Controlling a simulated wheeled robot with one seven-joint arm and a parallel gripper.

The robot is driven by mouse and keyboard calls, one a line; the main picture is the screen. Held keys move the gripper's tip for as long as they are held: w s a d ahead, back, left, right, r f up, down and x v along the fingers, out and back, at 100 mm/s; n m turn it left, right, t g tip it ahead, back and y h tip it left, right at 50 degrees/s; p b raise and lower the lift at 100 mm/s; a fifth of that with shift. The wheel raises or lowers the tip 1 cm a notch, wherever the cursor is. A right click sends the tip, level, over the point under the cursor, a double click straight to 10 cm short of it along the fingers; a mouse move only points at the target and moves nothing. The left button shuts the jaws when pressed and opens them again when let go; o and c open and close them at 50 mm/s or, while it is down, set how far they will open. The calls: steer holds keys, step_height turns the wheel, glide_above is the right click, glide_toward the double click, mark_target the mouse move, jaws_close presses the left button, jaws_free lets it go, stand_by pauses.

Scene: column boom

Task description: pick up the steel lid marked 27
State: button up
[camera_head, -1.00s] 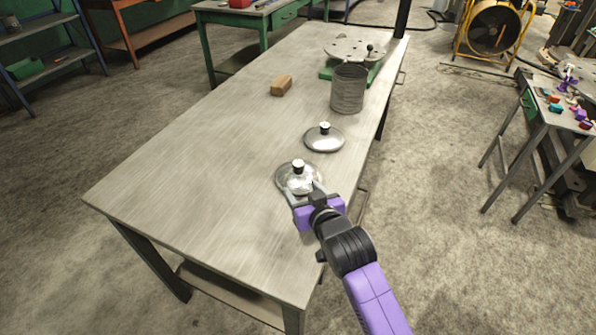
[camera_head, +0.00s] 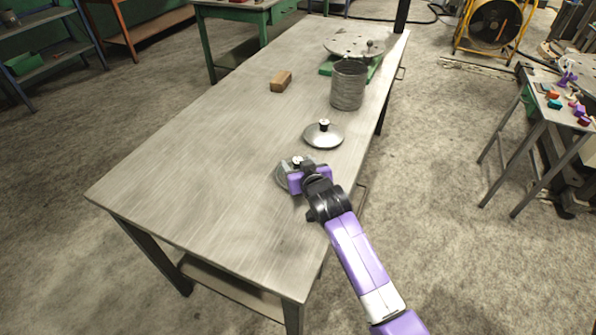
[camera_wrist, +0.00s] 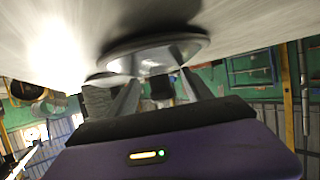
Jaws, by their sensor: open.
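Two steel lids with dark knobs lie on the table (camera_head: 200,150); I cannot read a 27 on either. The near lid (camera_head: 281,177) is largely hidden behind my gripper (camera_head: 299,166). In the wrist view, which is upside down, the same lid (camera_wrist: 140,51) shows with its dark knob (camera_wrist: 161,88) between the two spread fingers of my gripper (camera_wrist: 160,88). The fingers are open; I cannot tell whether they touch the knob. The far lid (camera_head: 318,141) lies just beyond, its knob (camera_head: 324,125) upright with a pale top.
A ribbed metal can (camera_head: 348,88) stands past the far lid. Behind it is a round perforated plate (camera_head: 352,47) on a green base. A brown block (camera_head: 281,82) lies to its left. The left and near parts of the table are clear.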

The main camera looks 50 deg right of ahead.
jaws_close()
stand_by(0.5)
